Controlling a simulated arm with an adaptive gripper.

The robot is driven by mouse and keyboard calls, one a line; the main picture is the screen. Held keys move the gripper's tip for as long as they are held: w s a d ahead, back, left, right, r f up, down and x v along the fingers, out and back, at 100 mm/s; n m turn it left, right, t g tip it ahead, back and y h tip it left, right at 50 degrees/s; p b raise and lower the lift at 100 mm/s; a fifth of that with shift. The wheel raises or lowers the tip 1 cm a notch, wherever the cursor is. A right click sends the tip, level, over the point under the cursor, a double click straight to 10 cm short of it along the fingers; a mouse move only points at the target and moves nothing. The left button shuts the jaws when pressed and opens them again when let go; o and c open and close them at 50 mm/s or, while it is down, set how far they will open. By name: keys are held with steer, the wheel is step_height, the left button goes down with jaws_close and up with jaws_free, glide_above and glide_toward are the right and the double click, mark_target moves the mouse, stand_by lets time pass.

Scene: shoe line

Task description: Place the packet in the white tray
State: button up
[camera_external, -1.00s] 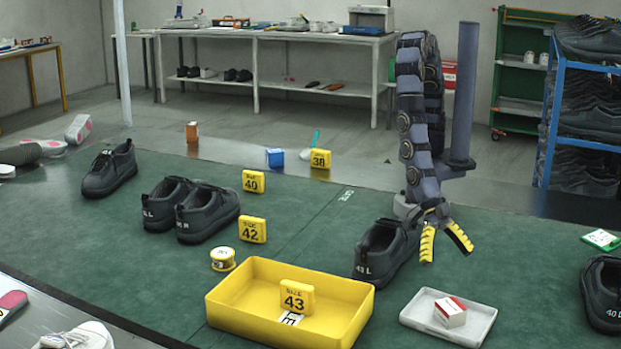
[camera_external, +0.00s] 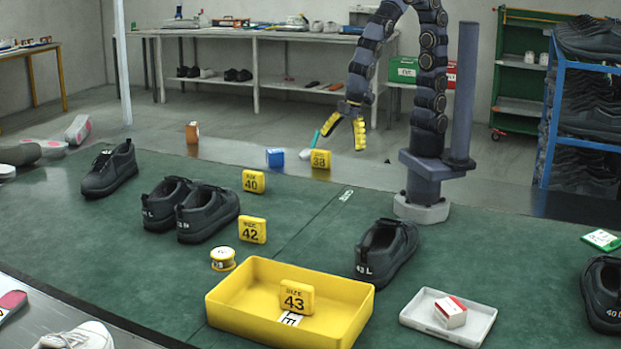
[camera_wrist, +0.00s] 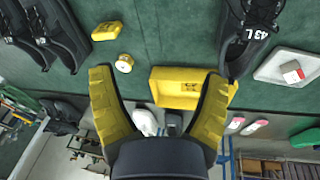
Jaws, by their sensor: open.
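The white tray (camera_external: 418,314) lies at the front right of the green mat, right of the yellow bin. A small red-and-white box (camera_external: 450,312), which looks like the packet, rests inside it, towards its right side. In the wrist view the tray (camera_wrist: 268,69) and the box (camera_wrist: 292,74) show at the right. My gripper (camera_external: 343,138) is open and empty, raised near the far edge of the mat by the size 38 tag, well away from the tray. Its spread yellow fingers (camera_wrist: 160,78) also show in the wrist view, with nothing held between them.
The yellow bin (camera_external: 229,318) holds a size 43 tag (camera_external: 297,297). A black shoe marked 43 L (camera_external: 386,252) stands behind the bin and tray. A green-and-white item (camera_external: 601,239) lies at far right. Several shoes, yellow tags and a spool (camera_external: 223,259) occupy the left.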

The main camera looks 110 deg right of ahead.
steer(key=s+d+r+m+g, duration=0.2)
steer(key=s+d+m, duration=0.1)
steer(key=s, duration=0.6)
steer(key=s+d+r+m+g, duration=0.2)
steer(key=s+d, duration=0.3)
steer(key=s, duration=0.4)
steer(key=shift+r+m+g, duration=0.3)
steer(key=shift+r+m, duration=0.1)
steer(key=shift+m, duration=0.3)
